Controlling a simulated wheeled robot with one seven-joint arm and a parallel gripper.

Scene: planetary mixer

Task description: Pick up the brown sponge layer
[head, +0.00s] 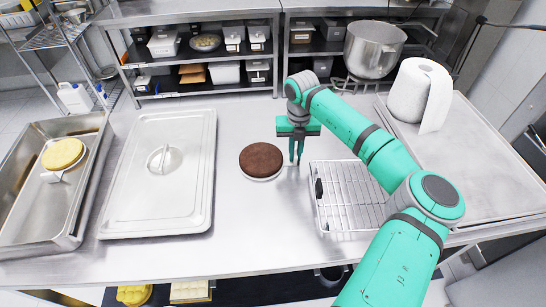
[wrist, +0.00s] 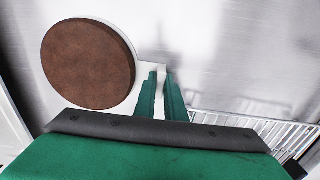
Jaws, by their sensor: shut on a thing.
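The brown sponge layer (head: 261,159) is a round dark disc lying flat on a thin white board with a small tab, near the middle of the steel table. It also shows at the upper left of the wrist view (wrist: 88,63). My gripper (head: 296,162) points down just right of the sponge. In the wrist view, its green fingers (wrist: 161,74) are close together on the white tab (wrist: 149,68) of the board, beside the sponge and not around it. I cannot tell whether the board is clear of the table.
A wire rack (head: 346,183) stands close to the right of my gripper. A lidded steel tray (head: 190,190) lies to the left. A yellow sponge (head: 63,153) sits in a deep pan at far left. A paper roll (head: 408,92) and mixer bowl (head: 372,50) stand at back right.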

